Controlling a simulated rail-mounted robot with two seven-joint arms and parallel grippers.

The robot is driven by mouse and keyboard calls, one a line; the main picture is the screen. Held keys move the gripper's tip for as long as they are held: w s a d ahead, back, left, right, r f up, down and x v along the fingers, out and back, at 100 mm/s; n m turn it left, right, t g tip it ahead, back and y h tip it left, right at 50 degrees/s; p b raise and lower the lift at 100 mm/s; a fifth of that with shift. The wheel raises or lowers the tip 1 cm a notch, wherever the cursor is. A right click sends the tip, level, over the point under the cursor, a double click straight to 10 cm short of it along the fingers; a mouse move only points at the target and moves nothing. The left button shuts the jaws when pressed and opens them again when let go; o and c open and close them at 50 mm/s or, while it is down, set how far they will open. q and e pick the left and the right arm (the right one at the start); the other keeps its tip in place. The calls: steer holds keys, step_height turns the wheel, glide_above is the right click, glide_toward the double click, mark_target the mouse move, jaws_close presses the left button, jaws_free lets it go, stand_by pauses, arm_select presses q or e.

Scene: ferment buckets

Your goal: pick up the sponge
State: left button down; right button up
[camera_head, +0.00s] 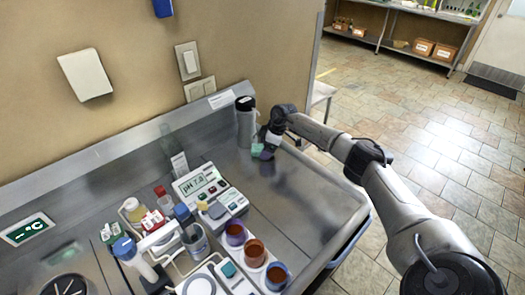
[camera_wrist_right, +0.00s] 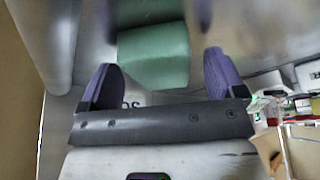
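The sponge is a green block (camera_wrist_right: 153,55) in the right wrist view, just beyond and between my right gripper's purple fingertips. In the head view a bit of the sponge (camera_head: 256,149) shows pale green beside the gripper, at the back right of the steel counter. My right gripper (camera_head: 264,150) is low over the counter. In the wrist view the gripper (camera_wrist_right: 162,75) is open, with its fingers apart on either side of the sponge's near end. I cannot tell whether either finger touches it. My left gripper is not in view.
A grey bottle (camera_head: 245,122) with a dark cap stands close behind the gripper. A pH meter (camera_head: 210,195), several cups and small containers crowd the counter's front left. The counter (camera_head: 300,205) is clear toward its right edge. A wall is behind.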

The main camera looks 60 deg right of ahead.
steer(key=c, duration=0.9)
steer(key=shift+c, duration=0.2)
steer(key=shift+r, duration=0.1)
